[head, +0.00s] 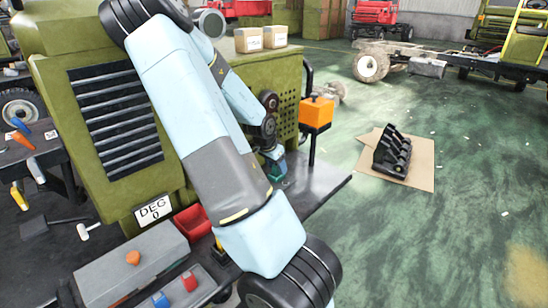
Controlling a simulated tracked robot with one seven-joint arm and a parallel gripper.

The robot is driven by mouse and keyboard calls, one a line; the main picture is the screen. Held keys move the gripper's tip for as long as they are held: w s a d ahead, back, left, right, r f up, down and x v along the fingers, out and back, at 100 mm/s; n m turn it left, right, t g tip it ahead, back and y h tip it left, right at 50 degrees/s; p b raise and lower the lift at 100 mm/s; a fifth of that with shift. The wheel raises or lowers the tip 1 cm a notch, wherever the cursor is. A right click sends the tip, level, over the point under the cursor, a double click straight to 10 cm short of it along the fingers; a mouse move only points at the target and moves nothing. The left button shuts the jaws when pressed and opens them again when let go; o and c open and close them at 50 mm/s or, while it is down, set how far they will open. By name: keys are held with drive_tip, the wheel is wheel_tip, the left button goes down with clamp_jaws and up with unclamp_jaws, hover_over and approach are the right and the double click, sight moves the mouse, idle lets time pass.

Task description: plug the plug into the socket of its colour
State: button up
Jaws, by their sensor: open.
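My gripper (271,153) is at the end of my light blue arm, low in front of the green machine's right side. It is small in the picture, and its fingers are hard to make out. It is open. A small teal piece (276,170) shows right at or below it; I cannot tell whether it is the plug or whether they touch. A blue block (160,299) and a red block (190,281) sit on a grey unit at the bottom left. They may be plugs or sockets, but I cannot tell which. No socket is clearly recognisable.
The green machine (50,35) stands behind my arm, with a dark shelf (330,185) along its front. An orange box (315,113) stands on a post at right. A grey case (120,275) and red bin (192,222) are at lower left. Open floor at right holds a black rack (393,152).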

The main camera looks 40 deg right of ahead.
drive_tip(key=v, duration=1.2)
drive_tip(key=s+a+r+n+t+y, duration=0.1)
drive_tip(key=a+r+n+y, duration=0.25)
drive_tip(key=a, duration=0.55)
drive_tip(key=s+a+r+n+t+y, duration=0.1)
drive_tip(key=a+r+n+y, duration=0.2)
drive_tip(key=a, duration=0.5)
drive_tip(key=s+a+r+n+t+h, duration=0.2)
drive_tip(key=s+a+r+n+t, duration=0.1)
drive_tip(key=s+a+r+n, duration=0.7)
drive_tip(key=s+a+r, duration=0.3)
drive_tip(key=s, duration=0.3)
drive_tip(key=shift+n, duration=0.25)
drive_tip(key=shift+c, duration=0.4)
drive_tip(key=shift+c, duration=0.8)
drive_tip(key=shift+a, duration=0.1)
